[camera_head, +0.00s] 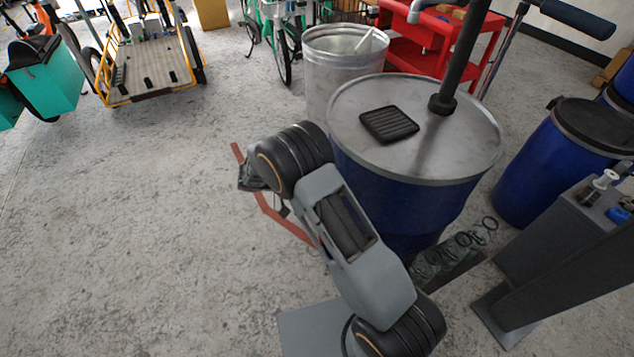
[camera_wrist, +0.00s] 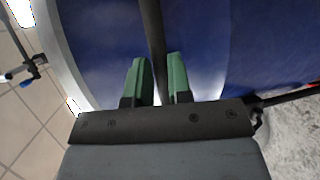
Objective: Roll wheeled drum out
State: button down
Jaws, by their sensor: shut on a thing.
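The large blue drum (camera_head: 400,190) stands upright right of centre in the head view, with a grey metal lid (camera_head: 360,105). A black pad (camera_head: 389,124) and the foot of a black pole (camera_head: 462,50) are on the lid. Its blue side (camera_wrist: 100,30) fills much of the wrist view. My gripper (camera_wrist: 158,82) has its green fingers shut on a dark bar (camera_wrist: 152,35) that runs across in front of the blue side. In the head view my arm hides the fingers and bar. The drum's wheels cannot be made out.
A metal bin (camera_head: 325,60) and a red cart (camera_head: 425,50) stand behind the drum. Another blue drum (camera_head: 550,165) is at right. A red-brown frame (camera_head: 270,213) lies low beside my arm. Cargo bikes (camera_head: 150,65) stand at the back left; the floor (camera_head: 130,220) at left is clear.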

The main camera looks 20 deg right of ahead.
jog(key=shift+s+f, duration=0.15)
jog(key=shift+f, duration=0.35)
jog(key=c, duration=1.3)
grip_release()
jog(key=shift+a, duration=0.1)
jog(key=shift+o, duration=1.2)
jog(key=shift+r, duration=0.1)
jog(key=shift+w+r, duration=0.1)
jog(key=shift+w, duration=0.1)
jog(key=p+v, duration=0.6)
jog(key=v, duration=0.7)
jog(key=shift+a, duration=0.35)
